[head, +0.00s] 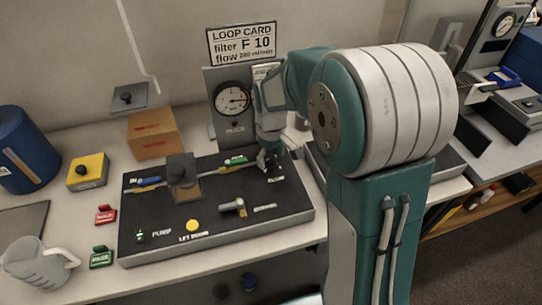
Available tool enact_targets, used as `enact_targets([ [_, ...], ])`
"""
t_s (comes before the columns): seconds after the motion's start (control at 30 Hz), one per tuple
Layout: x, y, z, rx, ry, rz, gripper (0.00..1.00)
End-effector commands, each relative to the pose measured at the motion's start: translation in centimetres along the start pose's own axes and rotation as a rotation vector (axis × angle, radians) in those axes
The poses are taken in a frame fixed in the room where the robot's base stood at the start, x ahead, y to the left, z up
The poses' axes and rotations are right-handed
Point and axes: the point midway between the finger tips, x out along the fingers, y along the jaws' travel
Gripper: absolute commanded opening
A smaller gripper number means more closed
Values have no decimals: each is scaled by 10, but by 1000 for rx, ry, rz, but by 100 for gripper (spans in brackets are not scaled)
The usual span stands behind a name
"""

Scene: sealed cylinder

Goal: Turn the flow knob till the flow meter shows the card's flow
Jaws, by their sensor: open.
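The loop card (241,44) on the back wall reads filter F 10 and a flow in ml/min; its digits are too small to read surely. A round dial (232,98) stands on an upright plate behind the black panel (215,222); its reading is too small to tell. A pale upright piece (262,71) beside it is mostly hidden by my arm; I cannot tell whether it is the flow meter. My gripper (267,162) is open, pointing down at the panel's back right. A small dark knob there is largely hidden by the fingers; contact cannot be told.
On the panel are a filter block (182,170), a yellow button (193,225) and a lever (234,206). A cardboard box (153,136), yellow block (88,171), red tag (105,215), green tag (101,257), jug (38,262) and blue drum (24,150) stand left.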

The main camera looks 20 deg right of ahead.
Motion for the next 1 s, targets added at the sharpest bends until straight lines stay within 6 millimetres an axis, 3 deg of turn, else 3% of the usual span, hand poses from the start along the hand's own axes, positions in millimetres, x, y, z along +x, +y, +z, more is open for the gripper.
enact_targets([
  [0.07, 0, 0, 0, 0, 0, 0, 79],
  [0.1, 0, 0, 0, 0, 0, 0, 70],
  [0.27, 0, 0, 0, 0, 0, 0, 0],
  [0.67, 0, 0, 0, 38, -1, -1, 0],
  [1.0, 1, -1, 0, 250, -3, -2, 0],
])
